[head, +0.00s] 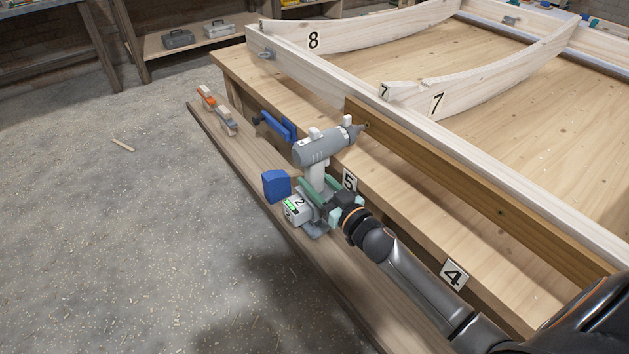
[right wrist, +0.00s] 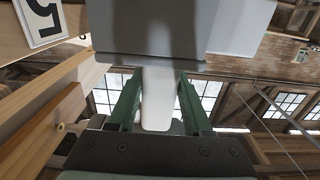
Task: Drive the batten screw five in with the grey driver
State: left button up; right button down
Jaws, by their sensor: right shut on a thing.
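The grey driver (head: 316,149) is upright in the head view, its body level and its chuck pointing right. My right gripper (head: 319,190) is shut on its pale handle. In the right wrist view the green fingers (right wrist: 158,105) stand on either side of the pale handle (right wrist: 157,95). The driver's tip is at or very near the left end of the brown batten (head: 480,182); I cannot tell whether they touch. Screw five cannot be made out clearly at the tip. A plate marked 5 (head: 349,180) is just below the driver. My left gripper is not in view.
The batten lies along the pale frame (head: 330,82) on the workbench (head: 235,72). A blue block (head: 276,185) is beside the driver's base. The floor at left is mostly clear.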

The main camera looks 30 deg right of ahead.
jog(key=shift+w+d+r, duration=0.1)
jog(key=shift+d+r, duration=0.05)
jog(key=shift+r, duration=0.15)
jog(key=shift+d, duration=0.35)
jog(key=shift+w+d, duration=0.15)
jog(key=shift+d, duration=0.65)
dwell(0.8)
jog(key=shift+a, duration=0.1)
jog(key=shift+s+a+p, duration=0.2)
jog(key=shift+a+p, duration=0.25)
jog(key=shift+a, duration=1)
jog(key=shift+s+a, duration=0.15)
jog(key=s+a+p, duration=0.2)
jog(key=s, duration=0.5)
jog(key=shift+s+a, duration=0.15)
jog(key=shift+a, duration=0.25)
